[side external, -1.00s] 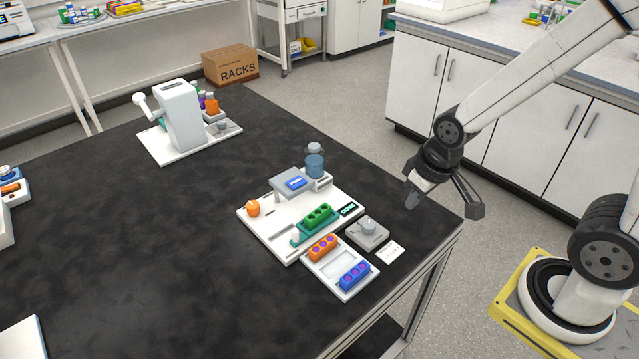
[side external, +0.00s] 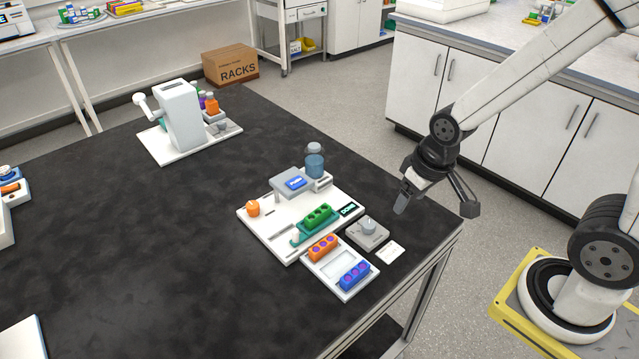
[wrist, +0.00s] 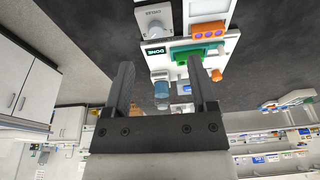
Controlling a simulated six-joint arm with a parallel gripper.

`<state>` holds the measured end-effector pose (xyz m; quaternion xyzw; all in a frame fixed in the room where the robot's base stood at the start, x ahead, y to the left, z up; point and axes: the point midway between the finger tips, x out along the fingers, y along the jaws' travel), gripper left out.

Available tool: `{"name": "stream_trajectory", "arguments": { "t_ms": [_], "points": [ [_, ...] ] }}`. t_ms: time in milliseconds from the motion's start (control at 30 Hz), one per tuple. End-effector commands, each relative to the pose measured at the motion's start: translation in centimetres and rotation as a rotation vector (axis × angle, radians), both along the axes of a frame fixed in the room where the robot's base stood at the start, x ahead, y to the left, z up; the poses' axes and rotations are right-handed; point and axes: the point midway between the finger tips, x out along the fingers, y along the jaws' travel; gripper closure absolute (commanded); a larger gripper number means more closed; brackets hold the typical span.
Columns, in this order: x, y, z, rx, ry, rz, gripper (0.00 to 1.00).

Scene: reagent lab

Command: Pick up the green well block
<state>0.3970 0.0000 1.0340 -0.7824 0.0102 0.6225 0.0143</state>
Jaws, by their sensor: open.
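The green well block (side external: 318,216) sits in a teal carrier (side external: 299,238) on the white board of a small station in the side view. It also shows in the wrist view (wrist: 187,56), beyond the fingertips. My gripper (side external: 435,205) is open and empty, above the table's right edge and to the right of the block, well apart from it. In the wrist view its two fingers stand wide apart with nothing between them.
An orange block (side external: 323,248) and a blue block (side external: 355,276) sit on a white tray in front. A grey dial unit (side external: 367,234) stands between the station and my gripper. A blue bottle (side external: 314,162) stands behind. The table's left part is mostly clear.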

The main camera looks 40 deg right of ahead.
Motion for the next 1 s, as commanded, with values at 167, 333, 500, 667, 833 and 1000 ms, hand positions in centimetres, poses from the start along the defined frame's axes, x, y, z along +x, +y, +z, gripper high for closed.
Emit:
{"name": "stream_trajectory", "arguments": {
  "t_ms": [167, 333, 500, 667, 833, 1000],
  "points": [
    [2.2, 0.2, -0.2, 0.037, 0.025, -0.130, 0.26],
    [5.6, 0.7, -0.6, 0.095, 0.067, -0.352, 0.26],
    [9.5, 1.4, -1.6, 0.155, 0.120, -0.614, 0.26],
    [13.0, 2.1, -2.9, 0.203, 0.173, -0.860, 0.26],
    [16.2, 3.0, -4.6, 0.243, 0.231, -1.117, 0.26],
    [18.5, 3.7, -6.1, 0.267, 0.278, -1.318, 0.26]
  ]
}}
